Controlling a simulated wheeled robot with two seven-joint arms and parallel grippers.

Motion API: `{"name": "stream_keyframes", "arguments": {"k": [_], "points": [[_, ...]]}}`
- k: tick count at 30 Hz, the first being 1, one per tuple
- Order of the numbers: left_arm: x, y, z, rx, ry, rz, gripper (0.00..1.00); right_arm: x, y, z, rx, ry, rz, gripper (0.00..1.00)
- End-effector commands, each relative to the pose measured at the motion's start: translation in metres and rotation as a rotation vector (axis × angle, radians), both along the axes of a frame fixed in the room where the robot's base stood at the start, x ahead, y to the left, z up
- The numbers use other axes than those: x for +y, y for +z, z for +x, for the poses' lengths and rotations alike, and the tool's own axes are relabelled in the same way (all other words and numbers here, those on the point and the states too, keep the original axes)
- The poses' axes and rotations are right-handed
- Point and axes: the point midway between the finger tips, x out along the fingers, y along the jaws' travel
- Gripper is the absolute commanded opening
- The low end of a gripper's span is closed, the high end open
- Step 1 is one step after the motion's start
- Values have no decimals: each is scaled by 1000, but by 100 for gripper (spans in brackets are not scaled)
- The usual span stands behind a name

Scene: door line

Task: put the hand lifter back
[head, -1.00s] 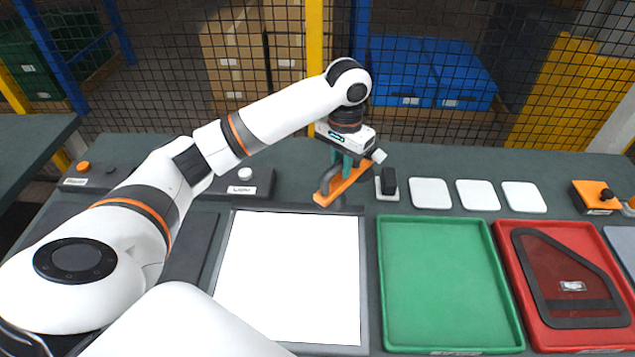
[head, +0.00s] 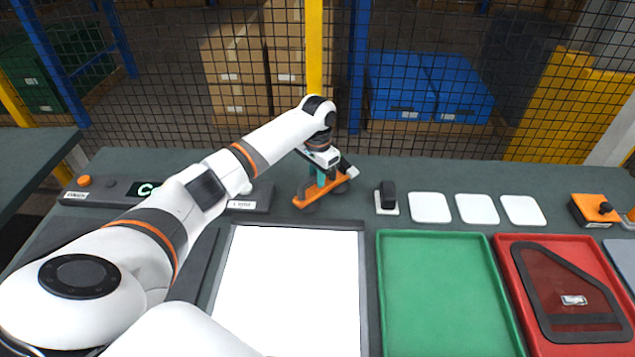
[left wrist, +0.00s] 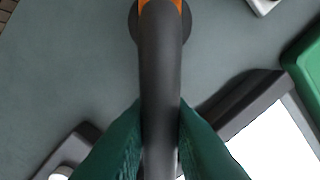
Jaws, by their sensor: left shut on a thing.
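The hand lifter (head: 333,187) is an orange bar with dark round cups below and a dark arched handle. It is at the back of the bench, behind the lit white panel and left of the small black block. My left gripper (head: 319,176) is above it and shut on its handle. In the left wrist view the two teal fingers (left wrist: 160,140) close on the dark handle (left wrist: 160,60) from both sides, with one cup and some orange at the top. I cannot tell whether the cups touch the bench. My right gripper is not in view.
The white panel (head: 292,290), green tray (head: 447,290) and red tray (head: 508,262) with a dark-framed pane fill the front. A black block (head: 388,193), several white pads (head: 430,207) and an orange device (head: 594,210) line the back. Mesh fencing stands behind the bench.

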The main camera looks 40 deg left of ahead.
Motion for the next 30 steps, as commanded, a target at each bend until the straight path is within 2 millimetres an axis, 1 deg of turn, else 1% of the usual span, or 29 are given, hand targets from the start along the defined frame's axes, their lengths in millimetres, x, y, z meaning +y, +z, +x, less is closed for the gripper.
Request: {"name": "stream_keyframes", "arguments": {"k": [3, 6, 17, 18, 20, 21, 22, 30], "points": [[0, -16, 0, 1, 1, 0, 0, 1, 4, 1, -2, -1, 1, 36], [0, -25, 0, 0, 0, 1, 0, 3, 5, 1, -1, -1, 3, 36], [0, -28, 0, -1, 0, 0, 0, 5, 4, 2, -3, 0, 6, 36], [0, -30, 0, 1, 0, 0, 19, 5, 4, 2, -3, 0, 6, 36], [0, -30, 0, 1, 0, 0, 29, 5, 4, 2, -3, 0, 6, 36], [0, -30, 0, 1, 0, 0, 36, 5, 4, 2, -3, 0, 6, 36], [0, -30, 0, 1, 0, 0, 39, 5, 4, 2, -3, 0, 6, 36], [0, -29, 0, 1, 0, 0, 39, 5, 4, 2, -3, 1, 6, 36]]}}
